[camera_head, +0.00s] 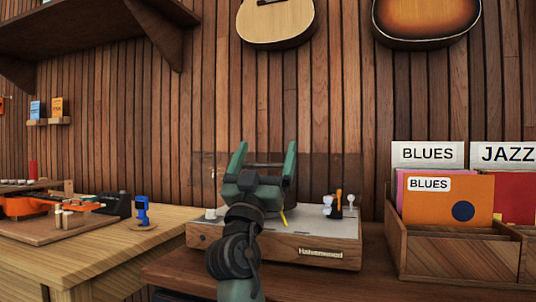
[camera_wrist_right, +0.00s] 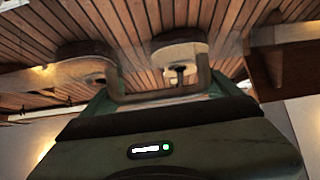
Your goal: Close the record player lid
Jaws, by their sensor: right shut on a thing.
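The record player (camera_head: 290,248) has a wooden case with a light top and stands on the wooden counter. Its smoky, see-through lid (camera_head: 335,168) is raised, standing up behind the deck. My right gripper (camera_head: 266,152) reaches over the deck at the lid, with its two green fingers pointing up and set wide apart. It is shut on the lid, though the exact contact is hard to see. In the right wrist view, the gripper's fingers (camera_wrist_right: 162,88) frame a pale bar across the gap. The platter is mostly hidden behind my right arm. My left gripper is not in view.
A wooden crate of record sleeves (camera_head: 455,255) stands close on the right. On the left, a workbench (camera_head: 170,222) holds a blue clamp-like tool (camera_head: 142,212) and an orange instrument part (camera_head: 30,206). Guitars (camera_head: 277,22) hang on the slatted wall above.

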